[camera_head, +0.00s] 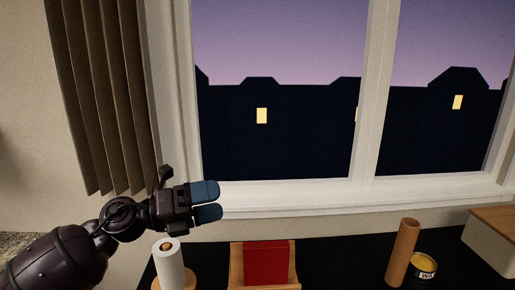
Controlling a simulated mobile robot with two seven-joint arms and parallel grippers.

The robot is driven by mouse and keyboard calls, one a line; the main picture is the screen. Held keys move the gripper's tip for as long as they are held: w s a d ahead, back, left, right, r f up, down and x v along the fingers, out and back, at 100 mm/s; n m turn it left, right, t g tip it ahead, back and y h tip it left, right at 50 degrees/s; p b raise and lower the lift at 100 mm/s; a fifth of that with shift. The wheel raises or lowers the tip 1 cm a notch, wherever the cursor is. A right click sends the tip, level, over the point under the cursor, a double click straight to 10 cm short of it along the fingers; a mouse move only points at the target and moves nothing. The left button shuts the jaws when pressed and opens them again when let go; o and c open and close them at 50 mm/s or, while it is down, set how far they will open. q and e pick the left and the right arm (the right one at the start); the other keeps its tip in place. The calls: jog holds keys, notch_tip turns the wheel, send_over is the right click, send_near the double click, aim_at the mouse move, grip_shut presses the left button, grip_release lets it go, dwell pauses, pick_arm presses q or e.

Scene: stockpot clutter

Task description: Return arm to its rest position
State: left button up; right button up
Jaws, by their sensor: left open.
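My left gripper (207,202) is at the end of my dark left arm, which comes in from the lower left. Its two blue-grey fingers point right and lie a little apart, with nothing between them. In the picture it sits in front of the window's lower left corner, above the paper towel roll and the red item. My right gripper does not show. No stockpot shows in this view.
On the black counter (340,262) are a white paper towel roll (170,269), a red item (266,262) in a wooden holder, a tall brown cylinder (403,252), an open can (424,266) and a wooden-lidded box (492,245). A brown curtain (100,95) hangs left of the window.

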pick_arm(q)
jog(key=a+f+n+t+y, duration=0.65)
jog(key=f+n, duration=0.25)
jog(key=n, duration=0.6)
jog(key=a+f+n+t+y, duration=0.65)
jog(key=f+n, duration=0.25)
jog(key=n, duration=0.6)
jog(key=s+a+f+n+g+y, duration=0.2)
jog(key=s+f+n+g, duration=0.1)
jog(key=s+f, duration=0.8)
jog(key=s+a+f+n+g+y, duration=0.3)
jog(key=s+f+n, duration=0.3)
jog(key=s+f, duration=0.5)
jog(key=shift+s+a+f+y, duration=0.2)
jog(key=shift+s+f+y, duration=0.15)
jog(key=shift+s, duration=0.35)
